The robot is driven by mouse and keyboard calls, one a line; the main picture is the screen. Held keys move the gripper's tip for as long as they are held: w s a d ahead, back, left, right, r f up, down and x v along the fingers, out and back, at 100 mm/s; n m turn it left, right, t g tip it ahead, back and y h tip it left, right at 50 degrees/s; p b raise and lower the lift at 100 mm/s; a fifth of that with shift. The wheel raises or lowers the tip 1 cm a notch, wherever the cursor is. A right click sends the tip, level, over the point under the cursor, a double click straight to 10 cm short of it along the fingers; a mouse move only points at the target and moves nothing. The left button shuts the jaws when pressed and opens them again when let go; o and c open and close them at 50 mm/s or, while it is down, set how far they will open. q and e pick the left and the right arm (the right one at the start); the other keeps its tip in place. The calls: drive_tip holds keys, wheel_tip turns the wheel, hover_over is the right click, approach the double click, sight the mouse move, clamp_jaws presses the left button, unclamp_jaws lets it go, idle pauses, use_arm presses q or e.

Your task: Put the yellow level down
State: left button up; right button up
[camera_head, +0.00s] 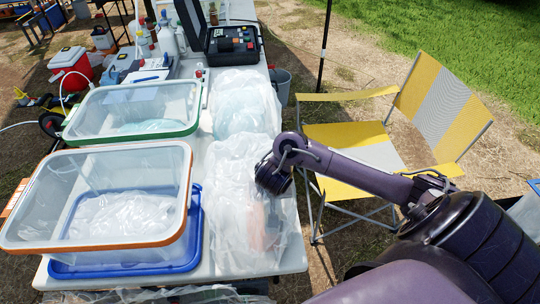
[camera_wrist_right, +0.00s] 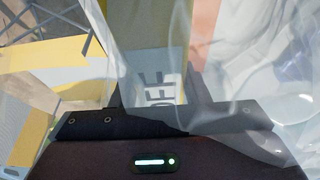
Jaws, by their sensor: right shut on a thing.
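My right gripper (camera_wrist_right: 153,98) is shut on the yellow level (camera_wrist_right: 138,28), seen in the right wrist view. The level runs upward from between the fingers, with a yellow face and a pale face with dark letters. In the head view my right wrist (camera_head: 272,178) is over the right edge of the white table (camera_head: 292,262), at the clear plastic bags. The fingers and the level cannot be made out there. Clear plastic overlaps the right side of the gripper in the wrist view. My left gripper is not in view.
Clear plastic bags (camera_head: 238,165) cover the table's right side. An orange-rimmed clear bin (camera_head: 100,243) sits over a blue tray (camera_head: 125,268), with a green-rimmed bin (camera_head: 130,138) behind. A black case (camera_head: 232,40) stands farther back. A yellow-and-grey folding chair (camera_head: 345,134) stands right of the table.

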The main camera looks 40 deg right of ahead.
wheel_tip(320, 180, down, 4)
drive_tip(key=shift+r+b, duration=0.15)
drive_tip(key=shift+b, duration=0.9)
drive_tip(key=shift+f, duration=0.35)
drive_tip(key=shift+f, duration=0.15)
drive_tip(key=o, duration=1.1)
drive_tip(key=p+v, duration=0.7)
drive_tip(key=v, duration=0.4)
drive_tip(key=shift+w+p, duration=0.1)
drive_tip(key=shift+p, duration=0.2)
drive_tip(key=shift+s+a+r+p, duration=0.15)
drive_tip(key=shift+s+r+p, duration=0.15)
drive_tip(key=shift+r+p, duration=0.35)
